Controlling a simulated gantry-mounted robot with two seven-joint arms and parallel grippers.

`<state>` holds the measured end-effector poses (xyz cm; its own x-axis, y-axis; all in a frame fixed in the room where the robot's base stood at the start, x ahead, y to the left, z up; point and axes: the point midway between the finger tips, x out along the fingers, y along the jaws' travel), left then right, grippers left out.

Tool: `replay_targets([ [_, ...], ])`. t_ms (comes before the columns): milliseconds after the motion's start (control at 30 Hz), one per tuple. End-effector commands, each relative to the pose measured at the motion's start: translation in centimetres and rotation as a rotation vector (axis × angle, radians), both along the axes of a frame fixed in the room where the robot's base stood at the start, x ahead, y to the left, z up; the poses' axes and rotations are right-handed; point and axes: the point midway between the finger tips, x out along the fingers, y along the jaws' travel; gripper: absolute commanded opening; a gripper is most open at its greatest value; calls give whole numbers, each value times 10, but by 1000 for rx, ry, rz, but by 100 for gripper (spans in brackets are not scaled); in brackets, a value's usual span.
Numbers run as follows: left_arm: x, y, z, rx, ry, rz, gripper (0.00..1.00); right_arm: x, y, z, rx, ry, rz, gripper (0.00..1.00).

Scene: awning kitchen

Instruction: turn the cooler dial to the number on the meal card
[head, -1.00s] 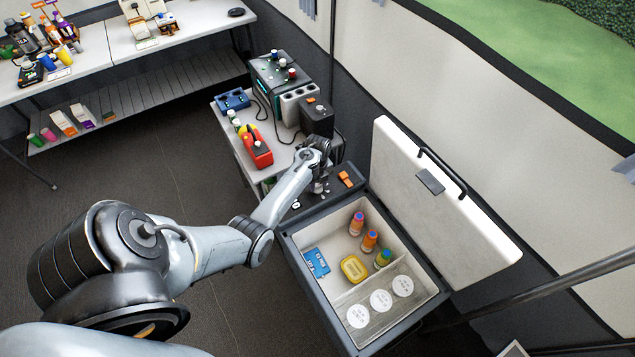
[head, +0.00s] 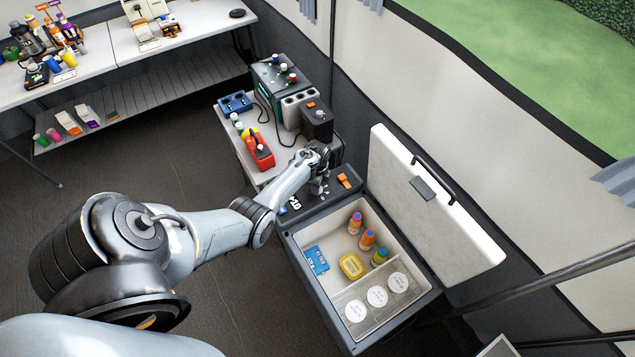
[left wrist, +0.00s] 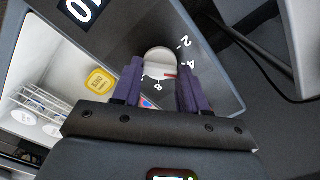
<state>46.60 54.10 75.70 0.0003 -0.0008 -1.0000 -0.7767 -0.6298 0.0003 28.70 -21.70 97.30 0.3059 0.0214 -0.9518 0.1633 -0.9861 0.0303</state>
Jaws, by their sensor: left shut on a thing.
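The grey cooler (head: 318,302) stands open, with a dark control panel along its far end. In the left wrist view the pale round dial (left wrist: 158,56) sits on that panel, with a red mark at its near right edge. White numbers, including 2, 4 and 8, stand around it. My left gripper (left wrist: 160,70) is shut on the dial, one purple finger on each side; in the head view it (head: 319,183) is at the panel. A white number label (head: 293,205) on the panel seems to read 10. I cannot make out a meal card. My right gripper is not in view.
The cooler lid (head: 425,205) stands raised on the right. Inside are small bottles (head: 367,240), a yellow tub (head: 351,265), a blue pack (head: 316,260) and round white lids (head: 377,296). A side table behind holds a red device (head: 259,152) and a dark box (head: 316,122).

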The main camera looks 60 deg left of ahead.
Motion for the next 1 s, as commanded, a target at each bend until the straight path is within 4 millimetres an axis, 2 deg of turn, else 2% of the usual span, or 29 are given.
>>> replay_targets([
  [300,0,1,1,0,1,111,12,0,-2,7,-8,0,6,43],
  [767,0,0,0,1,1,127,12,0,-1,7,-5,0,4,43],
  [800,0,0,0,1,1,127,44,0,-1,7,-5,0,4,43],
  [967,0,0,0,1,1,127,68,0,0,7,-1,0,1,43],
  [1000,0,0,0,1,1,127,68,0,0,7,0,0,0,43],
])
